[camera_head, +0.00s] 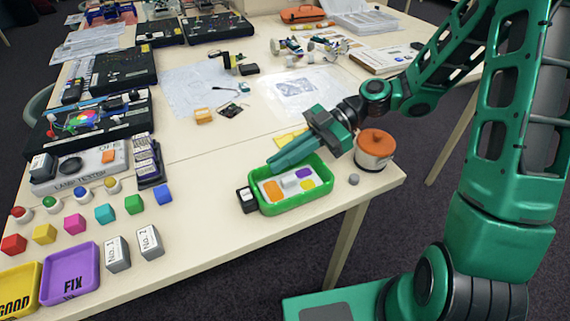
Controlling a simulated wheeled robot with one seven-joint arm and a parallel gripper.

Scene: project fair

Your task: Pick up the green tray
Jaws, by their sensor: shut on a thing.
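The green tray (270,208) is near the table's right front corner, with several small coloured pieces in it, among them an orange one, a yellow one and purple ones. My gripper (274,166) reaches in from the upper right, its fingers at the tray's far left rim. It is shut on the tray's rim. The exact contact at the fingertips is partly hidden. I cannot tell whether the tray rests on the table or is slightly lifted.
A small dark box (247,200) stands against the tray's left side. An orange-lidded pot (375,150) and a grey ball (354,179) are close on the right. Several coloured cubes, a purple tray (71,274) and a yellow tray (18,289) are at the left. Bare table lies between.

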